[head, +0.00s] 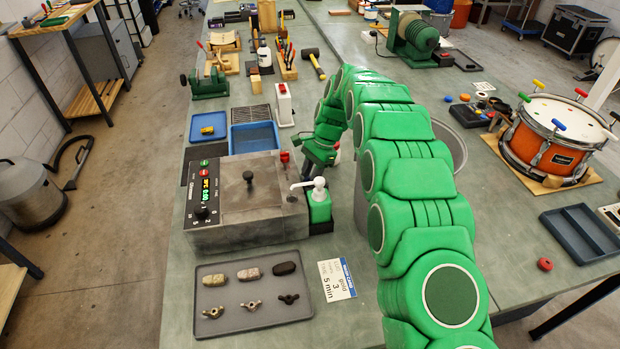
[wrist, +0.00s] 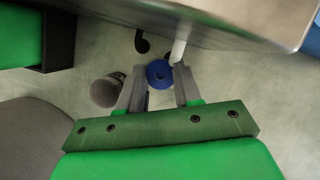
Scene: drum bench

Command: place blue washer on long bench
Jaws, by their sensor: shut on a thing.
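The blue washer (wrist: 158,74), a small disc with a dark centre, shows in the wrist view between the tips of my gripper (wrist: 160,80). The grey fingers are shut on it. In the head view my gripper (head: 320,153) points down just behind the pump bottle and right of the metal box; its fingertips and the washer are hidden there. The long bench (head: 265,335) is the grey-green top under them. The wrist view does not clearly show how high the washer is above the bench.
Near my gripper stand a metal box with controls (head: 250,225), a green pump bottle (head: 319,207) and a red-topped white block (head: 283,105). A blue tray (head: 254,136) lies behind the box. A grey tray with several parts (head: 225,323) lies in front. An orange drum (head: 545,150) stands at right.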

